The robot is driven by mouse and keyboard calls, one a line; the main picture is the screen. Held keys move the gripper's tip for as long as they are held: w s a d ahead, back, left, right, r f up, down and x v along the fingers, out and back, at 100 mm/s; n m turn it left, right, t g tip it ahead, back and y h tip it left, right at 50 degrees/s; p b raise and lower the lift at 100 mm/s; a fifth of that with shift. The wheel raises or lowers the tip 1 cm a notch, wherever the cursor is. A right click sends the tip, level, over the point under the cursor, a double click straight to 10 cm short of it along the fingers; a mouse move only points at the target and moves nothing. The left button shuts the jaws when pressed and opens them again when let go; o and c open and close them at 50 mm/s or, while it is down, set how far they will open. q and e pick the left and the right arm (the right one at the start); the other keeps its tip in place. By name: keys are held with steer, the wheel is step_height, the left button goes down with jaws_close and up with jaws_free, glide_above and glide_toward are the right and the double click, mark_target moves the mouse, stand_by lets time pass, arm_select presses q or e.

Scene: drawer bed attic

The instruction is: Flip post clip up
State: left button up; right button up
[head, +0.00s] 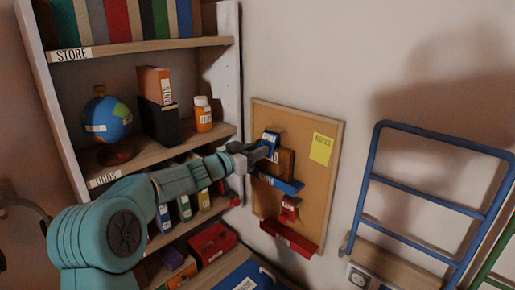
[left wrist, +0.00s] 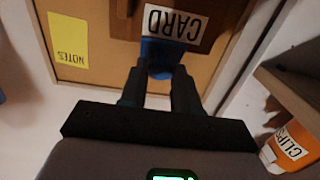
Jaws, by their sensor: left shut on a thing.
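A cork board (head: 328,190) hangs on the wall. A blue clip (head: 271,138) with a white label sits near its upper left, above a brown card (head: 283,164) standing in a blue holder (head: 280,184). My left gripper (head: 262,149) reaches in from the left and is shut on the blue clip. In the left wrist view the blue clip (left wrist: 159,52) shows between the fingers (left wrist: 158,82), partly hidden by them. The brown card, labelled CARD, (left wrist: 190,40) lies just beyond. My right gripper is not in view.
A red clip (head: 289,207) and red holder (head: 288,239) are lower on the board; a yellow note (head: 321,149) is at its right. A shelf unit (head: 228,90) with books, globe (head: 106,118) and orange bottle (head: 203,115) stands left. A blue ladder-like frame (head: 365,190) stands right.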

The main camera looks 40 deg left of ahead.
arm_select(q)
steer(key=shift+s+r+g, duration=0.25)
steer(key=shift+r+g, duration=0.55)
steer(key=shift+g, duration=0.2)
steer(key=o, duration=1)
steer(key=shift+s+a, duration=0.1)
steer(key=shift+s, duration=0.15)
steer(key=b+v, duration=0.1)
steer(key=v, duration=1.5)
steer(key=shift+r+b, duration=0.2)
steer(key=shift+b, duration=0.2)
steer(key=shift+w, duration=0.1)
